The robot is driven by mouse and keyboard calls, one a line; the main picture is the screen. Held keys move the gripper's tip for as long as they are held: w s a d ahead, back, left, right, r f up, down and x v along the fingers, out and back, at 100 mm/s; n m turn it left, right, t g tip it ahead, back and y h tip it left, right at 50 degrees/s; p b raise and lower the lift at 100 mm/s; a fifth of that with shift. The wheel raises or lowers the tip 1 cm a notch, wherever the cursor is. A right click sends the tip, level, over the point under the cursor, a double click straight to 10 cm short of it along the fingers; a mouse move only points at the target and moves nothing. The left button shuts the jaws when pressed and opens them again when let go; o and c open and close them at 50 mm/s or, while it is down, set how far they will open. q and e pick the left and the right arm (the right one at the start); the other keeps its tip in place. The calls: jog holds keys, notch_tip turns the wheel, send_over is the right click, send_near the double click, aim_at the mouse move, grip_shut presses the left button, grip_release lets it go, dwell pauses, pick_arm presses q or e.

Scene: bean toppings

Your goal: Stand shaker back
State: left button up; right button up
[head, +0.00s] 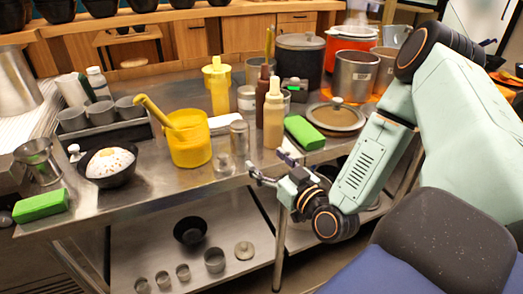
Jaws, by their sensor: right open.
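Two small clear glass containers stand at the front edge of the steel table (130,206): a taller one (239,138) and a shorter one (225,163). Either could be the shaker; I cannot tell which. They look upright and close together. My right gripper (268,167) is open and empty, just off the table's front edge, to the right of and slightly below the glass containers, apart from them. A black bowl (121,178) holding white food with a yellow top stands to the left. My left gripper is not in view.
A yellow pot (189,146) with a ladle stands left of the glass containers. A tan squeeze bottle (273,118) and a green block (304,132) are behind the gripper. A lidded pan (336,118) is to the right. Cups and bowls sit on the lower shelf (150,249).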

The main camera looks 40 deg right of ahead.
jog(key=s+a+f+n+g+y, duration=0.1)
jog(key=s+a+f+g+y, duration=0.1)
jog(key=s+a+f+g, duration=0.5)
jog(key=s+a+f+g+y, duration=0.1)
jog(key=s+a+f+g, duration=0.25)
jog(key=f, duration=0.55)
jog(key=s+a+f+g+h, duration=0.1)
jog(key=s+f+g, duration=0.2)
jog(key=s, duration=0.6)
jog(key=s+a+f+g+h, duration=0.1)
jog(key=s+f+g, duration=0.2)
jog(key=s, duration=0.6)
jog(key=shift+s+f+m+g, duration=0.15)
jog(key=shift+f+m+g, duration=0.2)
jog(key=shift+g, duration=0.4)
jog(key=shift+a+r, duration=0.1)
